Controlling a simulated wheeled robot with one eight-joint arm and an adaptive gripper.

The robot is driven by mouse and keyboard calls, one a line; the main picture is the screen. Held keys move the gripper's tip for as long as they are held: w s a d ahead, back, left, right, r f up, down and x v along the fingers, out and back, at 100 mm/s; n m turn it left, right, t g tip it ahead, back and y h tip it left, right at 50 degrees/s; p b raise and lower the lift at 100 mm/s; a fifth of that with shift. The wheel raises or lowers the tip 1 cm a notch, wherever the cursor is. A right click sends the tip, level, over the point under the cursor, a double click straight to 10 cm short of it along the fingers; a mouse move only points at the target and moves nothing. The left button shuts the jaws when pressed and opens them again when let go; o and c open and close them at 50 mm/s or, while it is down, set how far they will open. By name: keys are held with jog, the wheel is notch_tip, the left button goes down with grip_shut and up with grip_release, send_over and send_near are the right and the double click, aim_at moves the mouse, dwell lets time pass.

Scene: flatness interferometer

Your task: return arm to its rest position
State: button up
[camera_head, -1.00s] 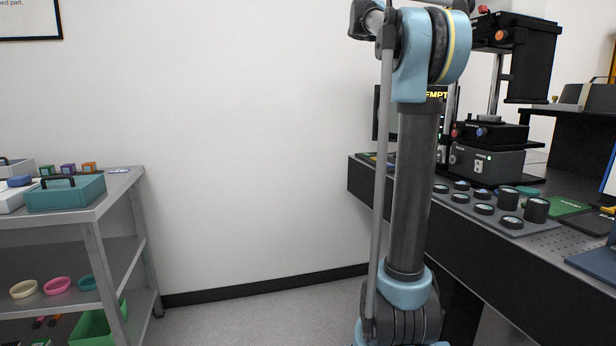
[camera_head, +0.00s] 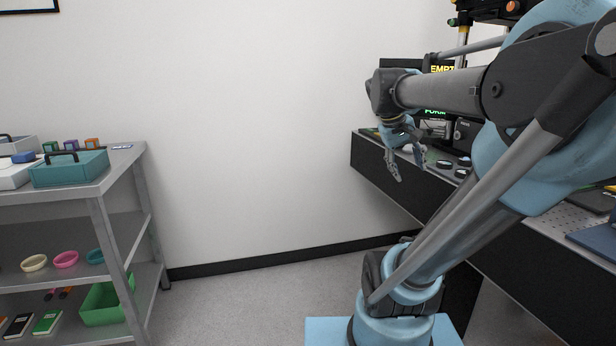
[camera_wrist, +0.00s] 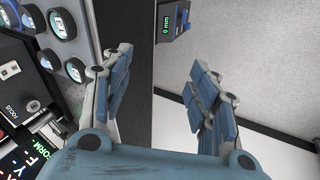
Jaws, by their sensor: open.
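My gripper (camera_head: 406,163) hangs at the end of my bent arm, in front of the left end of the dark bench in the head view. Its fingers point down and are spread apart. In the wrist view, my gripper (camera_wrist: 160,85) shows two blue-grey fingers with a wide gap and nothing between them. The bench edge runs beside the left finger there, and the floor lies beyond the fingers. My arm hides much of the bench in the head view.
The dark bench (camera_head: 385,180) carries several round optics (camera_wrist: 60,25) and an instrument with a screen (camera_head: 440,70). A metal shelf (camera_head: 130,160) at left holds a teal box (camera_head: 70,170), several rings and a green bin (camera_head: 103,303). Floor (camera_head: 260,300) between them is clear.

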jog(key=s+a+f+y, duration=0.1)
jog(key=s+a+f, duration=0.2)
jog(key=f, duration=0.4)
jog(key=s+a+f+y, duration=0.2)
jog(key=s+a+f, duration=0.1)
jog(key=s+f, duration=0.2)
jog(key=s+a+f+m+y, duration=0.1)
jog(key=s+a+f, duration=0.2)
jog(key=s+f, duration=0.2)
notch_tip(320, 180, down, 4)
jog(key=shift+a+r+y, duration=0.1)
jog(key=shift+a+y, duration=0.25)
jog(key=shift+y, duration=0.05)
